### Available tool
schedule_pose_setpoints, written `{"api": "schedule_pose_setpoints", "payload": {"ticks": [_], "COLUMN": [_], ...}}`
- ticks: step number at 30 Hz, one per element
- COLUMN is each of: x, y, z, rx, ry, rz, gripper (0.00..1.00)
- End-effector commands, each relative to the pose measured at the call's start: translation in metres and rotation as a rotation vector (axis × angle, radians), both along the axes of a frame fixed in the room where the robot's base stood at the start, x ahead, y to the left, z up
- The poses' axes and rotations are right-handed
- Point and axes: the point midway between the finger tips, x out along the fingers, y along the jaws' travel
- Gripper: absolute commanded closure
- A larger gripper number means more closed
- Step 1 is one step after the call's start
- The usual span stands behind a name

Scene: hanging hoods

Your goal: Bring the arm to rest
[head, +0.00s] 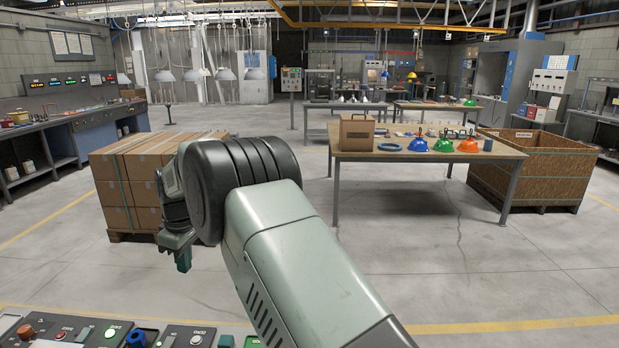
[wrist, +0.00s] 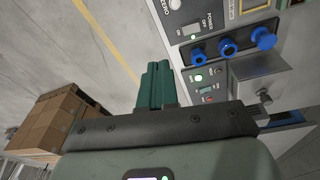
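My arm reaches up from the bottom of the head view and bends left. My gripper (head: 183,262) hangs at its end, pointing down, in front of the stacked cartons and above the floor. In the wrist view the green fingers of my gripper (wrist: 156,70) lie close together, with nothing visible between them. The gripper appears shut and empty. It touches nothing that I can see.
A control panel (head: 118,333) with buttons and knobs lies along the bottom left; it also fills the right of the wrist view (wrist: 205,50). A carton stack (head: 130,185) stands behind my gripper. A table (head: 350,155) with coloured hoods stands beyond. Floor between is clear.

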Motion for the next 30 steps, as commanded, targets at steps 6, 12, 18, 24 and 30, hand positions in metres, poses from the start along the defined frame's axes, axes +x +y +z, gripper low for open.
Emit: {"api": "schedule_pose_setpoints", "payload": {"ticks": [6,12,18,24,30], "x": [0.0,-0.034,-0.094,-0.172,-0.253], "y": [-0.095,-0.185,-0.27,-0.341,-0.391], "z": [0.119,0.197,0.249,0.269,0.259], "rx": [0.03,0.062,0.101,0.151,0.208], "ry": [-0.056,-0.103,-0.148,-0.191,-0.229], "rz": [-0.236,-0.456,-0.682,-0.908,-1.124], "gripper": [1.0,1.0,1.0,1.0,1.0]}}
